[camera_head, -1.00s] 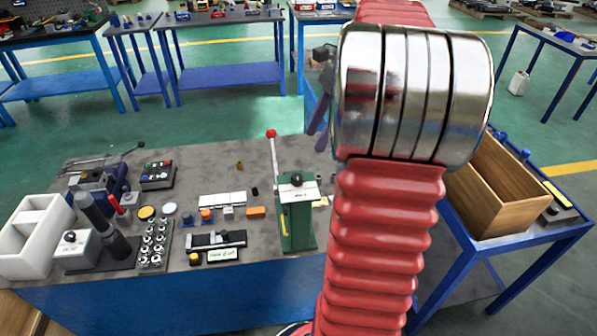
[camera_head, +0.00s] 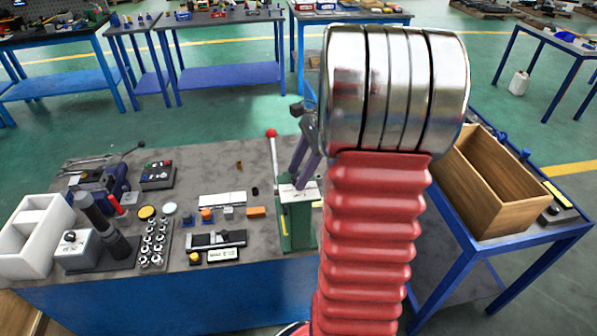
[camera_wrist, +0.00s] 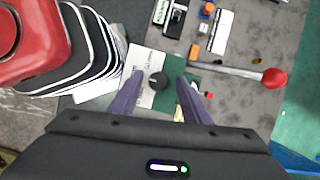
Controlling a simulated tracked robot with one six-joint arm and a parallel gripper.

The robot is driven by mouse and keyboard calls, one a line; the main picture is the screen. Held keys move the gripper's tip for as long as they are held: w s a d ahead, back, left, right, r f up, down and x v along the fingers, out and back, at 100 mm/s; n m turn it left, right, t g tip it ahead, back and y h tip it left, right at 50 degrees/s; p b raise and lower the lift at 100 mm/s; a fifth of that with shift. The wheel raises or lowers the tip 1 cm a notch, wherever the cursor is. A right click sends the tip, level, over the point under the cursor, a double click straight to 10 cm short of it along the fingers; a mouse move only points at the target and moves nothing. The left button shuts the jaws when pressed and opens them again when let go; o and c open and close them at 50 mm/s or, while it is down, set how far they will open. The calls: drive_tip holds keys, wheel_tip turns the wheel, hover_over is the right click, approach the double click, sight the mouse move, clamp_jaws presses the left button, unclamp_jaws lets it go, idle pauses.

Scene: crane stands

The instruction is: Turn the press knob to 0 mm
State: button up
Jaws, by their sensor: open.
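The green press (camera_head: 299,225) stands at the right end of the near workbench, with a lever ending in a red ball (camera_head: 271,133). Its round black knob (camera_wrist: 158,81) with a pale pointer mark sits on a white plate (camera_wrist: 145,65) in the wrist view. In the head view my gripper hides the knob. My gripper (camera_wrist: 160,75) is open and points down over the press, one purple finger on each side of the knob with gaps between. Whether the fingertips are level with the knob or above it I cannot tell. The scale marks are too small to read.
The lever with its red ball (camera_wrist: 274,78) sticks out to the right of the fingers in the wrist view. Small parts and a caliper-like tool (camera_head: 216,239) lie left of the press. A wooden box (camera_head: 490,185) stands on the blue table at right.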

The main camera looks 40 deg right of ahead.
drive_tip(key=shift+c, duration=0.4)
drive_tip(key=c, duration=0.9)
drive_tip(key=shift+a, duration=0.15)
drive_tip(key=shift+c, duration=0.3)
drive_tip(key=shift+w+d+r, duration=0.1)
drive_tip(key=shift+d, duration=0.15)
